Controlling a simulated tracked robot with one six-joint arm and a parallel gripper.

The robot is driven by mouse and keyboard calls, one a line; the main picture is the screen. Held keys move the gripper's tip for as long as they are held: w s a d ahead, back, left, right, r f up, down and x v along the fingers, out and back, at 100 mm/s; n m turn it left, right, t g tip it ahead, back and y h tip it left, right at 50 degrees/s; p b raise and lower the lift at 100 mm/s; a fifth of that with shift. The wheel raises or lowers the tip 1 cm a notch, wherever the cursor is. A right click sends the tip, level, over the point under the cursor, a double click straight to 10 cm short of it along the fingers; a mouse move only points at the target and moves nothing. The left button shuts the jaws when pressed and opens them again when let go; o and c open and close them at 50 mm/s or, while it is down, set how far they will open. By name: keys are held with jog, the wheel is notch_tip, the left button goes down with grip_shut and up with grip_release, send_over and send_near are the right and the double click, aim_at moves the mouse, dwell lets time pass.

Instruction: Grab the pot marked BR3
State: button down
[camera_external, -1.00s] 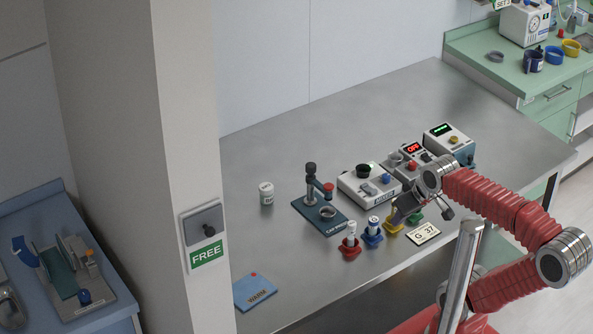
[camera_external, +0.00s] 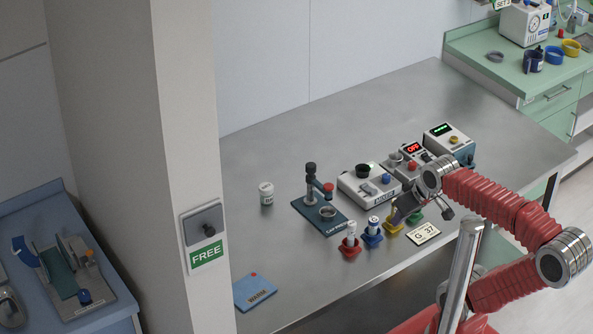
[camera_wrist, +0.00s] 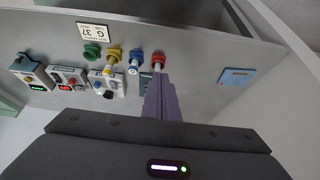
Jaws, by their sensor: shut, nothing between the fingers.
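A small white pot with a lid (camera_external: 266,193) stands upright on the steel table, left of the stand with the dark base. The lettering on it is too small to read, so I cannot tell if it says BR3. I cannot make it out in the wrist view. My gripper (camera_external: 399,216) is at the right part of the table, near the yellow holder (camera_external: 391,231), well away from the white pot. Its fingers (camera_wrist: 161,82) are shut together and empty in the wrist view.
Red (camera_external: 351,251), blue (camera_external: 372,239) and green (camera_external: 416,216) holders stand near the front edge by the G 37 card (camera_external: 424,233). A stand (camera_external: 320,217) and several instrument boxes are behind them. The table's left back is clear. A tall pillar (camera_external: 185,120) stands at left.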

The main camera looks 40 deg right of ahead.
jog(key=c, duration=2.5)
grip_release()
jog(key=o, duration=1.4)
jog(key=w+a+f+t+y, duration=0.1)
jog(key=w+a+f+t, duration=0.15)
jog(key=w, duration=1.05)
jog(key=w+a+f+t, duration=0.1)
jog(key=w+a, duration=0.2)
jog(key=w, duration=0.9)
jog(key=w+a+f+t, duration=0.1)
jog(key=w+f, duration=0.3)
jog(key=w, duration=0.1)
jog(key=w+a+f+t+h, duration=0.1)
jog(key=w+f, duration=0.4)
jog(key=w, duration=0.1)
jog(key=w+f+t, duration=0.2)
jog(key=w+f, duration=0.3)
jog(key=w, duration=0.1)
jog(key=shift+a+m, duration=0.3)
jog(key=shift+a, duration=0.1)
jog(key=shift+w+f+h, duration=0.15)
jog(key=shift+f+h, duration=0.15)
jog(key=shift+h, duration=0.1)
jog(key=shift+t, duration=0.25)
